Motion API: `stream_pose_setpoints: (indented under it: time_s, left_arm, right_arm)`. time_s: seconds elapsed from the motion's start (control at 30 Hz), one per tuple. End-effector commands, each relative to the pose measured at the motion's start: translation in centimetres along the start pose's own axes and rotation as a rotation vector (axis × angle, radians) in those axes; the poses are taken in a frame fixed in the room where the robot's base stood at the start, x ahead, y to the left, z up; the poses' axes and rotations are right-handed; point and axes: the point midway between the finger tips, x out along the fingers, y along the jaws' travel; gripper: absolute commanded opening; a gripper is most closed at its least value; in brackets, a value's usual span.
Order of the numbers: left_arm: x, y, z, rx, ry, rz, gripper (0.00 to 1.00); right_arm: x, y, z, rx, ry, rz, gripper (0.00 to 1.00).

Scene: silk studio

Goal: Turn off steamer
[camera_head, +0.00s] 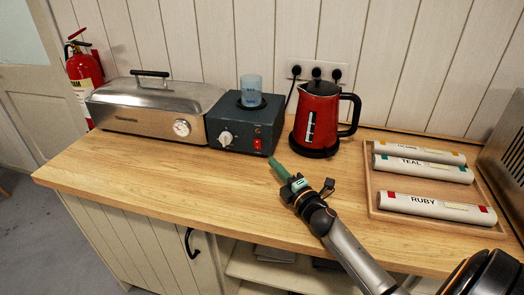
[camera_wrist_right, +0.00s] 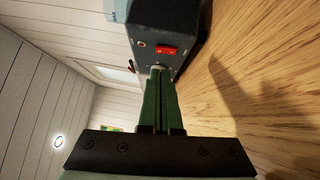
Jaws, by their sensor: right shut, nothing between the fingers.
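A long silver steamer (camera_head: 150,112) with a black lid handle and a round white dial (camera_head: 182,127) stands at the counter's back left. Beside it is a dark grey box unit (camera_head: 240,120) with a white knob (camera_head: 225,138), a red switch (camera_head: 257,144) and a blue translucent cup (camera_head: 251,88) on top. My right gripper (camera_head: 277,165) is shut and empty, with its green fingers pointing at the unit's front right. In the right wrist view the shut fingertips (camera_wrist_right: 157,72) are just below the red switch (camera_wrist_right: 166,50); I cannot tell whether they touch the unit. My left gripper is not in view.
A red kettle (camera_head: 316,115) stands right of the unit, near wall sockets (camera_head: 318,70). A wooden tray (camera_head: 384,212) with labelled rolls, including RUBY (camera_head: 436,207) and TEAL (camera_head: 424,169), lies at the right. The counter's front left (camera_head: 150,175) is clear.

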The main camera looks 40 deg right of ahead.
Motion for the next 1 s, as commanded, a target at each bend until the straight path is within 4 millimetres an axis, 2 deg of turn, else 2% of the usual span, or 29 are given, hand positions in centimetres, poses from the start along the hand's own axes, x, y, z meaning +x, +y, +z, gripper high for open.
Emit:
stream_pose_setpoints:
  time_s: [0.2, 0.4, 0.6, 1.0]
  left_arm:
    - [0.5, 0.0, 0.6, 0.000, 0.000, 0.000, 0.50]
    - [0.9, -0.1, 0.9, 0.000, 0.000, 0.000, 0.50]
    - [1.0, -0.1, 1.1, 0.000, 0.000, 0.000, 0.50]
    - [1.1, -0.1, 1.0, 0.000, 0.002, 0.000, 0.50]
  right_arm:
    - [3.8, 0.0, 0.1, -0.002, -0.001, 0.003, 0.00]
    - [6.3, -0.1, 0.1, 0.000, -0.001, 0.001, 0.00]
    - [7.5, 0.0, 0.1, -0.001, -0.001, 0.001, 0.00]
    - [7.7, 0.0, 0.1, -0.001, 0.000, 0.000, 0.00]
